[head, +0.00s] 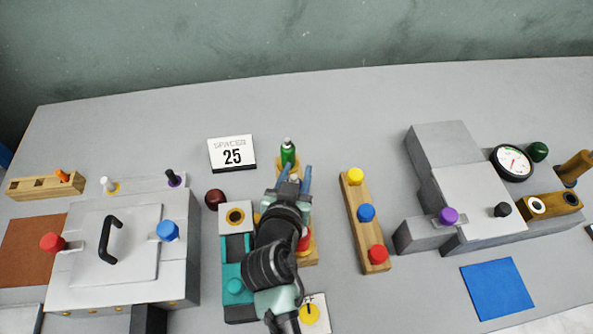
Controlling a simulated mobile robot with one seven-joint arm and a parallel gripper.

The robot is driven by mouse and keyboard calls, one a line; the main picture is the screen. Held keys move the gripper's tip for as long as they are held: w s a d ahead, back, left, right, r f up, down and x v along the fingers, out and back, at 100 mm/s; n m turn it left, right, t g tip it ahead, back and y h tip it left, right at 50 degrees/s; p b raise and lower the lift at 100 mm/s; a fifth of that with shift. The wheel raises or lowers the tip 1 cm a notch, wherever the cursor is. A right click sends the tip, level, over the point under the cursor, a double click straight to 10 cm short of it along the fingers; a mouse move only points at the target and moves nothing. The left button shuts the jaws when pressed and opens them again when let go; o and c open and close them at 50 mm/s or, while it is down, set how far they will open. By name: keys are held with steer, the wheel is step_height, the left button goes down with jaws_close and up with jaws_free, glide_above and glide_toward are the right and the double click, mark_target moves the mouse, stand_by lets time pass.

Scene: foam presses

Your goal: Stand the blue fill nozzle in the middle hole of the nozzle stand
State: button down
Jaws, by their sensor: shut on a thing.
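My gripper (294,176) is over a wooden stand (310,257) at the centre of the table, with its two blue-grey fingers pointing away from me. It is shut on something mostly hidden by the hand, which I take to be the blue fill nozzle. A small grey tip shows between the fingers. A green nozzle (288,154) with a grey tip stands upright at the stand's far end. A red piece (304,240) shows at its near part beside my arm. My gripper and arm cover the stand's middle hole, so I cannot tell whether the held thing is in it.
A wooden block (375,251) with yellow, blue and red knobs stands to the right. A teal and grey device (238,272) is close on the left, with a dark red ball (214,196) beyond it. Grey presses (145,275) (470,205) stand on both sides.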

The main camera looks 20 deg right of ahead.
steer(key=shift+f+b, duration=0.4)
steer(key=shift+f, duration=0.05)
steer(key=shift+c, duration=2.1)
jaws_free()
steer(key=shift+f, duration=0.1)
steer(key=b+v, duration=0.1)
steer(key=v, duration=1.2)
steer(key=shift+b, duration=0.35)
